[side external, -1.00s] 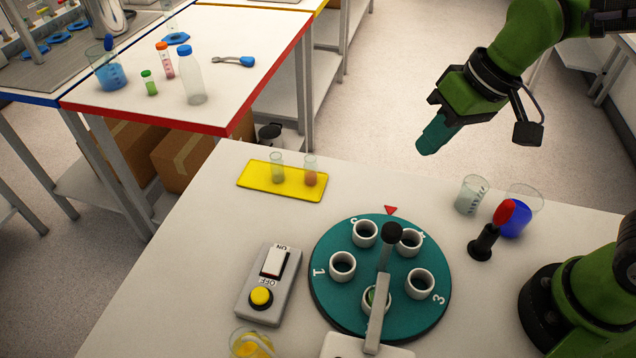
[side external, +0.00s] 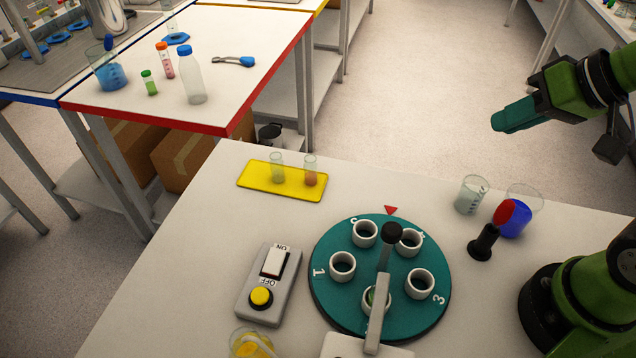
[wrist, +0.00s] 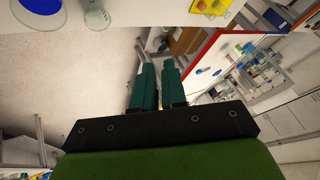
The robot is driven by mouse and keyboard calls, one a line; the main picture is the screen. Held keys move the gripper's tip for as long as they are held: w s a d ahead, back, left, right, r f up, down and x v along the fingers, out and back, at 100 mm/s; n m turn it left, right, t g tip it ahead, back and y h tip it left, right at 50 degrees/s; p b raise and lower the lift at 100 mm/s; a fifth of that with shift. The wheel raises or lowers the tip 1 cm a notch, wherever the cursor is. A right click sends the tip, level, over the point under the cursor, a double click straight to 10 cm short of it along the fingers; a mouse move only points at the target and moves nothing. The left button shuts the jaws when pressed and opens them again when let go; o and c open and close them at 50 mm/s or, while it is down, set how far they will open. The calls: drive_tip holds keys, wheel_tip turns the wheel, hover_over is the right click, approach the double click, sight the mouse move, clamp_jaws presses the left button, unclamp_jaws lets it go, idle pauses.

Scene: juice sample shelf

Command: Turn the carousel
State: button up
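The teal carousel (side external: 330,290) is a round disc on the white table, with several white cups standing in a ring on it. Printed numbers, 1 and 3 among them, show near its rim. A red triangle (side external: 390,210) lies on the table at its far edge. A pale bar with a black knob (side external: 391,232) reaches over the disc from the near side and partly hides the nearest cup. My gripper (side external: 497,123) is high up, beyond the table's far edge and well away from the carousel. In the wrist view its teal fingers (wrist: 159,62) are close together with nothing between them.
A switch box (side external: 284,300) with a yellow button stands left of the carousel. A yellow plate (side external: 255,188) with two vials lies behind. A clear beaker (side external: 470,195), a blue-filled beaker (side external: 520,225) and a black stand (side external: 485,243) are at right.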

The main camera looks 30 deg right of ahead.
drive_tip(key=o, duration=0.7)
drive_tip(key=a+n, duration=0.1)
drive_tip(key=w+a+n+g, duration=0.1)
drive_tip(key=a, duration=0.1)
drive_tip(key=w+a+n, duration=0.1)
drive_tip(key=n, duration=0.1)
drive_tip(key=shift+w+a+f+g, duration=0.15)
drive_tip(key=shift+w+a+g, duration=0.1)
drive_tip(key=shift+g, duration=0.15)
drive_tip(key=shift+o, duration=0.6)
drive_tip(key=a+n+g, duration=0.2)
drive_tip(key=a+n, duration=0.4)
drive_tip(key=n, duration=0.4)
drive_tip(key=shift+w+r+h, duration=0.35)
drive_tip(key=shift+w+h, duration=0.05)
drive_tip(key=shift+w, duration=0.05)
wheel_tip(320, 180, up, 4)
drive_tip(key=n+g+h, duration=0.1)
drive_tip(key=n+g, duration=0.2)
drive_tip(key=n, duration=2.3)
hover_over(393, 228)
wheel_tip(393, 228, down, 16)
drive_tip(key=shift+f, duration=0.15)
clamp_jaws()
